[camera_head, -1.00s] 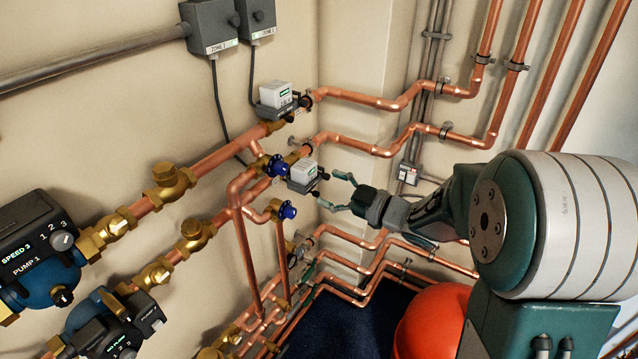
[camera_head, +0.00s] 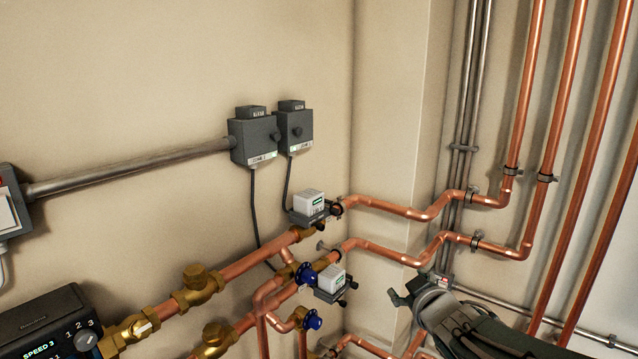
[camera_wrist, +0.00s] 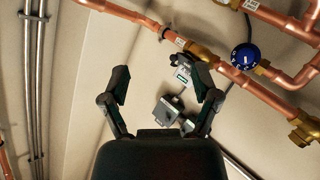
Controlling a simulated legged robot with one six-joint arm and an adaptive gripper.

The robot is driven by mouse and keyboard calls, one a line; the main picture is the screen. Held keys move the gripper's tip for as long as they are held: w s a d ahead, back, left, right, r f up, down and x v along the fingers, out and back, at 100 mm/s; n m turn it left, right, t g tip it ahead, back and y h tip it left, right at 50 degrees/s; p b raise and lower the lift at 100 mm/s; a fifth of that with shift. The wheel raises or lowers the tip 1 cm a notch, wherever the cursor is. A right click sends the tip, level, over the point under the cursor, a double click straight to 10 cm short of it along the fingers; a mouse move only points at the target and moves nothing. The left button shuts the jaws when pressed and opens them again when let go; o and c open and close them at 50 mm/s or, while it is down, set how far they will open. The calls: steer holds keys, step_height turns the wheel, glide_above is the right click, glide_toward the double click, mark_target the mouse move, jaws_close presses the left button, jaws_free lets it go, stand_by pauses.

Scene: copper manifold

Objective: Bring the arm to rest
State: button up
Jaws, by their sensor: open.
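My gripper (camera_head: 402,290) is at the lower right of the head view, with the arm running off the bottom edge. It is to the right of the lower white-topped valve actuator (camera_head: 332,280), with a gap between them in the picture. In the wrist view my gripper (camera_wrist: 160,82) has its two dark fingers spread, with nothing between them touching. A white-and-grey actuator (camera_wrist: 182,76) shows beyond the fingers.
Copper pipes (camera_head: 375,250) run along the wall and around the corner behind my gripper. A blue-capped valve (camera_head: 307,274) is left of the actuator, and it also shows in the wrist view (camera_wrist: 246,57). Grey control boxes (camera_head: 254,140) hang above. The upper wall is bare.

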steer(key=s+f+m+g+h, duration=0.1)
steer(key=s+f+m+g, duration=0.1)
steer(key=s, duration=1)
steer(key=s+a+f+m+g, duration=0.1)
steer(key=s+m+g, duration=0.4)
steer(key=s, duration=0.7)
steer(key=shift+s+f+g+h, duration=0.4)
steer(key=shift+f+g, duration=0.2)
steer(key=shift+g, duration=0.3)
steer(key=shift+w+a, duration=0.1)
